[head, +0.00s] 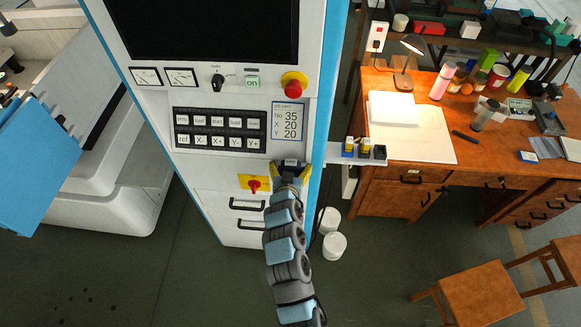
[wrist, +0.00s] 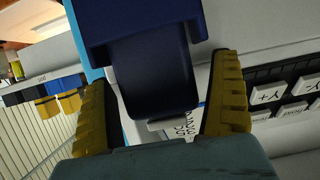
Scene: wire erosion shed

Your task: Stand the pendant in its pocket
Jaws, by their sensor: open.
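A dark blue piece (wrist: 155,80), which looks like the pendant, shows between my fingers in the wrist view. It joins or sits in a wider dark blue part (wrist: 140,18), which may be its pocket; I cannot tell where one ends and the other begins. In the head view the gripper mostly hides that piece.
The control cabinet (head: 210,172) carries a button panel (head: 220,131), a red stop knob (head: 293,83) and a yellow-backed red switch (head: 254,185). A small shelf (head: 330,153) with blue and yellow boxes juts out at right, beside a wooden desk (head: 430,92).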

